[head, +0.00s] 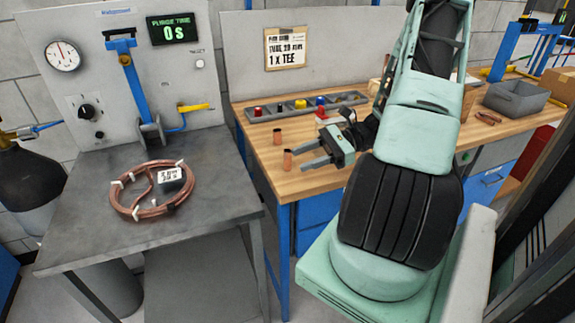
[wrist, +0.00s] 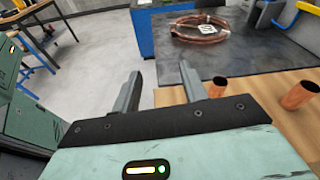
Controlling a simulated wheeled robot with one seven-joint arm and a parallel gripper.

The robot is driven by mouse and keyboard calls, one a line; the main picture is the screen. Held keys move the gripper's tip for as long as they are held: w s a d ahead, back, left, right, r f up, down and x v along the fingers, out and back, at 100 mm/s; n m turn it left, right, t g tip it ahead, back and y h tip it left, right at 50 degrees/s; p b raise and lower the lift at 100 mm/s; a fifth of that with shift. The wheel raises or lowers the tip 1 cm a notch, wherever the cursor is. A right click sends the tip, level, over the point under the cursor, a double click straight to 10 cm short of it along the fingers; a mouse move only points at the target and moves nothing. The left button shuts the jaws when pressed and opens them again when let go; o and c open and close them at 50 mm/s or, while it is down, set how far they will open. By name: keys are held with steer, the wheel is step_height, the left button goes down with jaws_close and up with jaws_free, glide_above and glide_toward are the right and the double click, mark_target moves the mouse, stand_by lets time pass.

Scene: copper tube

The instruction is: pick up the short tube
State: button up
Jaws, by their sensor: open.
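Two upright copper tubes stand apart on the wooden bench. The nearer tube (head: 287,160) is close to the bench's left front corner, and the farther tube (head: 278,137) is behind it. I cannot tell for sure which is shorter. My gripper (head: 304,157) is open and empty, its fingers pointing left, with the nearer tube just beyond the fingertips. In the wrist view my gripper (wrist: 162,82) has its two fingers wide apart. One copper tube (wrist: 218,87) shows just right of the right finger, and another copper tube (wrist: 300,95) shows at the right edge. Nothing shows between the fingers.
A copper coil (head: 148,190) with a label lies on the grey metal table (head: 90,235) at left. A grey parts rail (head: 275,115) with coloured items stands at the bench's back. A grey bin (head: 515,98) is at right. The bench's front left is mostly clear.

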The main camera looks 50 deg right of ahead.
steer(key=s+d+f+m+t+h, duration=0.1)
steer(key=s+d+m+t, duration=0.1)
steer(key=d, duration=0.1)
steer(key=s+d+f+m+t+h, duration=0.1)
steer(key=s+d+m+t+h, duration=0.1)
steer(key=s+d+m, duration=0.1)
steer(key=s+d+f+m+t+h, duration=0.1)
steer(key=s+d+m+t+h, duration=0.1)
steer(key=d+t, duration=0.1)
steer(key=shift+s+d+f+b, duration=0.15)
steer(key=shift+d+f+b, duration=0.2)
steer(key=shift+f, duration=0.05)
steer(key=p, duration=0.3)
glide_toward(287, 169)
steer(key=w+r, duration=0.2)
steer(key=r, duration=0.1)
steer(key=w+r, duration=0.1)
steer(key=shift+w+a+r, duration=0.3)
steer(key=shift+w+r, duration=0.05)
steer(key=shift+w, duration=0.05)
steer(key=shift+f+p+x, duration=0.2)
steer(key=shift+p+x, duration=0.9)
steer(key=shift+x, duration=2.15)
jaws_close()
